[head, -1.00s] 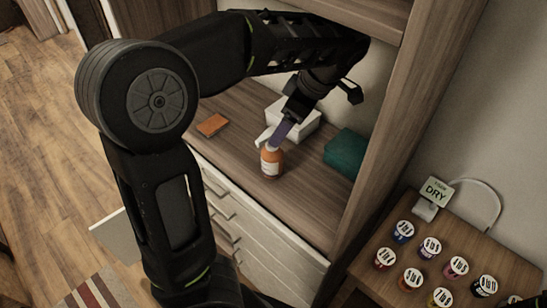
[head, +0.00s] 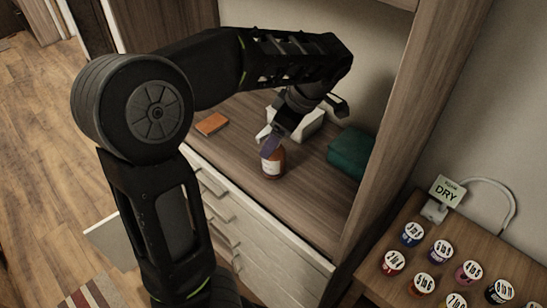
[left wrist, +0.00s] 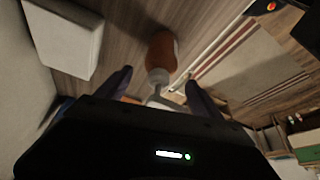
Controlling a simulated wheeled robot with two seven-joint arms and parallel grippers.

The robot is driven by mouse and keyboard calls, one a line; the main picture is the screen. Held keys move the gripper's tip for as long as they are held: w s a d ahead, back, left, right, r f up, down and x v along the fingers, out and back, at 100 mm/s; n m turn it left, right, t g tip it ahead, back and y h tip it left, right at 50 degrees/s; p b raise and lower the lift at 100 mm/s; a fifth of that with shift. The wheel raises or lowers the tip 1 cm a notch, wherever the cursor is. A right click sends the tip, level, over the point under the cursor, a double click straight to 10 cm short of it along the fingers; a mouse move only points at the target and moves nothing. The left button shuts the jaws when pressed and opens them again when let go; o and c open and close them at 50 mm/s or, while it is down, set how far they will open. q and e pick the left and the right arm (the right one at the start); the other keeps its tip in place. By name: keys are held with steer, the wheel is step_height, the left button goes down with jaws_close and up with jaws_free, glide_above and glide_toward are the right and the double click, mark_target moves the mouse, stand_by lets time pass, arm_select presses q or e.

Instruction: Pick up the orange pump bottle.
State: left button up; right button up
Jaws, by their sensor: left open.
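The orange pump bottle (head: 272,164) stands upright on the wooden shelf surface (head: 300,205). It has a pale label, and its top is partly hidden by my gripper in the head view. My left gripper (head: 271,145) is at the bottle's upper part, coming from behind and above. In the left wrist view the gripper (left wrist: 157,90) is open, with one finger on each side of the bottle's white pump head. The orange body (left wrist: 162,50) lies just beyond the fingertips. I cannot tell whether a finger touches it. My right gripper is not seen.
A white box (head: 305,122) stands behind the bottle, close to my gripper. A dark green folded cloth (head: 349,153) lies to the right, and an orange block (head: 211,124) to the left.

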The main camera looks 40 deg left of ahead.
arm_select(q)
steer(key=p+x, duration=0.1)
steer(key=x, duration=0.2)
steer(key=shift+a+f, duration=0.2)
steer(key=shift+f, duration=0.05)
steer(key=shift+a+f, duration=0.2)
steer(key=shift+f, duration=0.3)
steer(key=shift+c, duration=0.3)
steer(key=c, duration=1.6)
steer(key=shift+r, duration=0.15)
step_height(320, 180, up, 7)
steer(key=shift+f+b, duration=0.2)
steer(key=shift+b, duration=0.15)
step_height(320, 180, up, 3)
steer(key=p, duration=0.2)
steer(key=shift+r+p, duration=0.15)
steer(key=shift+p, duration=0.2)
